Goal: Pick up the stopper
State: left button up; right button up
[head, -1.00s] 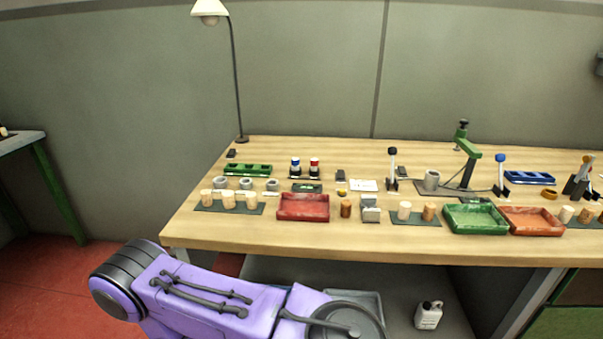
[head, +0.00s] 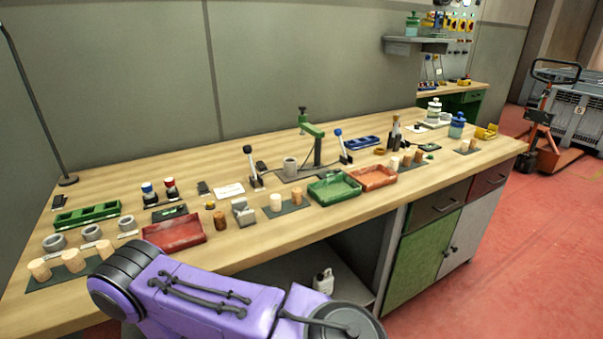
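Several cork stoppers stand on the wooden workbench (head: 300,240). Pale stoppers (head: 73,260) stand on a dark mat at the left end. A darker brown stopper (head: 220,219) stands alone right of the red tray. A pale stopper (head: 276,202) and an orange-brown one (head: 297,197) share a dark mat left of the green tray. More stoppers (head: 406,160) stand further right, and a few (head: 468,145) near the right end. I cannot tell which one the task means. A purple link of my arm crosses the bottom left; neither gripper shows.
A red tray (head: 175,242), a green tray (head: 322,199) and an orange tray (head: 386,188) lie along the front edge. A green press (head: 315,140) and levers stand behind. A pallet jack (head: 541,125) stands on the red floor at right, with open floor before it.

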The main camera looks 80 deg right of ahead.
aim_at(220, 224)
jog(key=z, duration=2.05)
